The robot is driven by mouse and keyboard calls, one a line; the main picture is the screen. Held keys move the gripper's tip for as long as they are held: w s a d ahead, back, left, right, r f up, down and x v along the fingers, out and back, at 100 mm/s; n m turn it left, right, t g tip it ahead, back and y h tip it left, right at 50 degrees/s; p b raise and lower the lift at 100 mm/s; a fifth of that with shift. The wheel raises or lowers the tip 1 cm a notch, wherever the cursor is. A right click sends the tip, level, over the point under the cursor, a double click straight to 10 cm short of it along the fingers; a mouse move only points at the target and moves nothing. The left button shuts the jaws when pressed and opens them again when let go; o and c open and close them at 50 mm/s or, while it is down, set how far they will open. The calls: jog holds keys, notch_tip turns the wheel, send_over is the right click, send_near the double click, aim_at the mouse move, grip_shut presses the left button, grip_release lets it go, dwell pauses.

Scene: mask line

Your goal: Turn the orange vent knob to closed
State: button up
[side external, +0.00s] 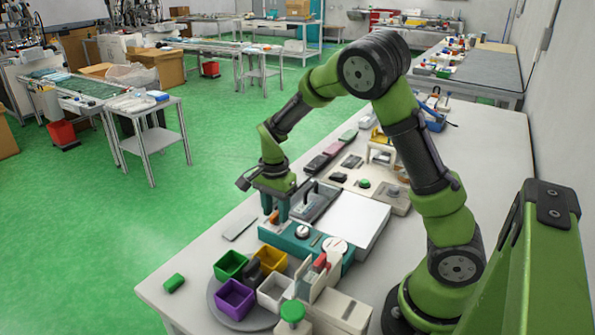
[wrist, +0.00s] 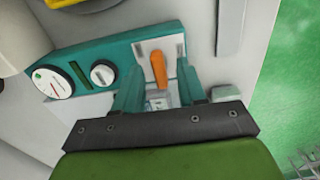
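The orange vent knob (wrist: 158,70) is a narrow handle on a pale plate at one end of a teal panel (wrist: 84,62). In the wrist view its long side runs nearly up and down, tilted slightly. My gripper (wrist: 158,80) is open, with one teal finger on each side of the knob and gaps visible between. In the side view my gripper (side external: 276,211) points down over the left end of the panel (side external: 300,244), and the orange knob (side external: 274,216) shows partly between the fingers. I cannot read any open or closed marking.
The panel also carries a small white knob (wrist: 102,74) and a round white dial (wrist: 52,83). Purple (side external: 235,299), green and yellow bins stand in front of it. A white board (side external: 352,222) lies behind it. A flat grey piece (side external: 240,228) lies to its left.

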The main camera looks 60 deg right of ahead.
aim_at(276, 212)
notch_tip(276, 212, up, 17)
dwell(0.6)
jog(key=s+a+n+t+y, duration=0.1)
jog(key=s+a+n+t, duration=0.2)
jog(key=s+n, duration=0.4)
jog(key=s+a+r+n+t+y, duration=0.1)
jog(key=s+a+n+t, duration=0.3)
jog(key=s+a+n, duration=0.2)
jog(key=s+n, duration=0.1)
jog(key=s, duration=0.1)
jog(key=shift+s+a, duration=0.3)
jog(key=shift+s, duration=0.1)
